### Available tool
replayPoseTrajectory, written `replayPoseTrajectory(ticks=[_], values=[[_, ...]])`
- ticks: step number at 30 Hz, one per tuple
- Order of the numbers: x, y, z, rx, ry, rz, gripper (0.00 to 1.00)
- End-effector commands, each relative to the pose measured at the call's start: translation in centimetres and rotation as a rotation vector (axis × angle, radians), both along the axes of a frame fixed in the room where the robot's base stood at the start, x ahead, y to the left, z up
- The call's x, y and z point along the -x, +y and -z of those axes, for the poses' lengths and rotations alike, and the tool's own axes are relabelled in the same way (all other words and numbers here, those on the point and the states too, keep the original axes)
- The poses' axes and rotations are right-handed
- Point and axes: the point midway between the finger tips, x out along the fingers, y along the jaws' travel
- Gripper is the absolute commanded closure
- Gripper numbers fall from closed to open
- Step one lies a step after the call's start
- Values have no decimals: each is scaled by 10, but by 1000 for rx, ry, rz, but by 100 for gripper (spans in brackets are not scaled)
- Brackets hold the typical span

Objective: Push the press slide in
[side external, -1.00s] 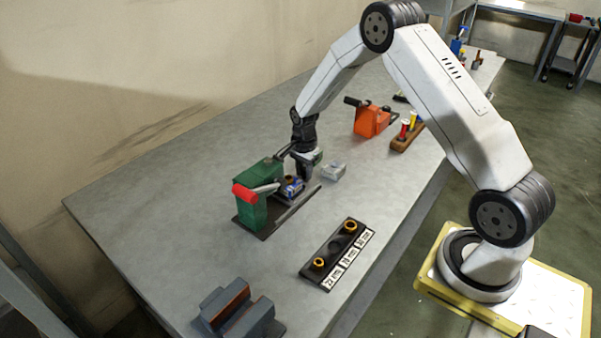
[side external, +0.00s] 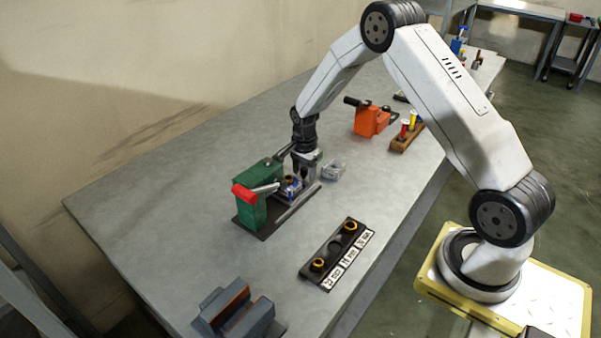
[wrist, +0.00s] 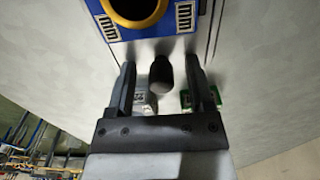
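The green press (side external: 254,200) stands on a dark base on the bench, with a red-tipped lever (side external: 243,190). Its press slide carries a blue nest (side external: 291,188) with an orange-yellow ring (wrist: 135,12), large at the top of the wrist view. A dark, rounded knob (wrist: 161,76) stands on the slide's grey plate. My gripper (side external: 303,178) is at the slide's outer end, beside the nest. In the wrist view my gripper (wrist: 160,66) is open, its two fingers on either side of the knob with gaps visible. Finger contact is hidden in the side view.
A small grey block (side external: 334,170) lies right of my gripper. A black ring holder (side external: 337,254) with labels is in front, and a grey stand (side external: 236,309) is nearer. An orange device (side external: 372,120) and a wooden rack (side external: 407,138) stand farther back.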

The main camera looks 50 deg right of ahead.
Motion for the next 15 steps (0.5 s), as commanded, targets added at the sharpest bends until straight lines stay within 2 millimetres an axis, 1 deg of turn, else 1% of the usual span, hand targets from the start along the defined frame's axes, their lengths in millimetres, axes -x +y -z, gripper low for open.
replayPoseTrajectory(ticks=[1, 15], values=[[-1, 9, 0, -6, 4, -11, 32], [-1, 9, 1, -6, 5, -13, 32]])
